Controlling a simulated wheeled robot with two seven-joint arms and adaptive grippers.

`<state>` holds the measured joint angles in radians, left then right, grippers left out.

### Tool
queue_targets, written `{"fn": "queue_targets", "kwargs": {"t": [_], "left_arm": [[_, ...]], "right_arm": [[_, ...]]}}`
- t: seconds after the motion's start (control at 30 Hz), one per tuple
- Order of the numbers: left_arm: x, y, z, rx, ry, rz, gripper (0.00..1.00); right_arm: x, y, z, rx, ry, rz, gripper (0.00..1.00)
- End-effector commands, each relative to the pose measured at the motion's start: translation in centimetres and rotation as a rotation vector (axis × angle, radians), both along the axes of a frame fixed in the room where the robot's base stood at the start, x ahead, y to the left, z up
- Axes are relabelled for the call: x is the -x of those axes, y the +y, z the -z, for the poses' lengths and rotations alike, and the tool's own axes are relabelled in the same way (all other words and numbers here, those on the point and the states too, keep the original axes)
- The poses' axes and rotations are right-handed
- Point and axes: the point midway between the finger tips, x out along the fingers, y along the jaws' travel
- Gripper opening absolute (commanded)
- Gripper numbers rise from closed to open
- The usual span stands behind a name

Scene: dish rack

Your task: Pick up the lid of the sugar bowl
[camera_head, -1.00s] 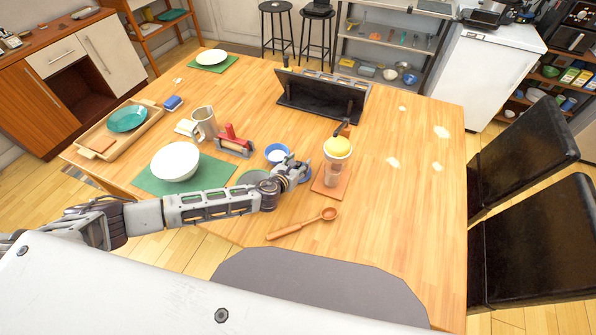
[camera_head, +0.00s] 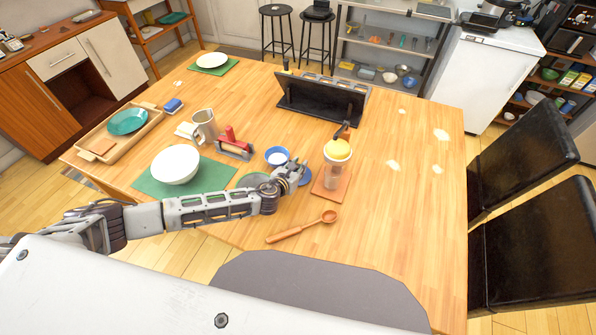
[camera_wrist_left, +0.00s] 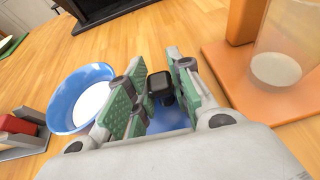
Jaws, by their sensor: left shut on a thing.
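The sugar bowl (camera_head: 277,155) is a small blue bowl with white contents, standing uncovered on the wooden table. In the left wrist view the bowl (camera_wrist_left: 82,98) is left of my gripper. The blue lid (camera_head: 306,178) is just right of my left gripper (camera_head: 294,174) in the head view. In the left wrist view, the green-padded fingers of my left gripper (camera_wrist_left: 157,95) are closed around the lid's black knob (camera_wrist_left: 160,84). The blue lid (camera_wrist_left: 168,117) shows below, partly hidden by the fingers. Whether it touches the table is unclear. My right gripper is not visible.
A wooden spoon (camera_head: 300,228) lies in front. A red-and-grey object (camera_head: 233,145) is left of the bowl. The table's right side is mostly free.

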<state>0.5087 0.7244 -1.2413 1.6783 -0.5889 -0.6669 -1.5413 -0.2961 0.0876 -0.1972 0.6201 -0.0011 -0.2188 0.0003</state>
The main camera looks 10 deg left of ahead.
Motion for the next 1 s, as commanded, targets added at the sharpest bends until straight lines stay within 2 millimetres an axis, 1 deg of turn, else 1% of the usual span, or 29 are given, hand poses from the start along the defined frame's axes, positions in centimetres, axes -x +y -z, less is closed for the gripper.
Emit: {"fn": "queue_targets", "kwargs": {"t": [0.17, 0.33, 0.47, 0.77, 1.0], "left_arm": [[0.0, 0.0, -0.4, 0.000, -0.001, 0.000, 0.00], [-0.1, 0.0, -1.5, 0.001, -0.002, 0.001, 0.00], [1.2, 0.4, -1.1, 0.000, 0.002, 0.000, 0.00], [3.9, 1.0, -1.2, 0.000, 0.000, 0.001, 0.00], [3.9, 0.9, -4.5, 0.001, -0.003, 0.002, 0.00]], "right_arm": [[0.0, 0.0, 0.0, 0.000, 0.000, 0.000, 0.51], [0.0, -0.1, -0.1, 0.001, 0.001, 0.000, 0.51], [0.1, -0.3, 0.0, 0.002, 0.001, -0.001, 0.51], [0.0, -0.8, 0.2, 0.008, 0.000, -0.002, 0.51], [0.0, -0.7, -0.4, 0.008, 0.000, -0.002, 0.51]]}}
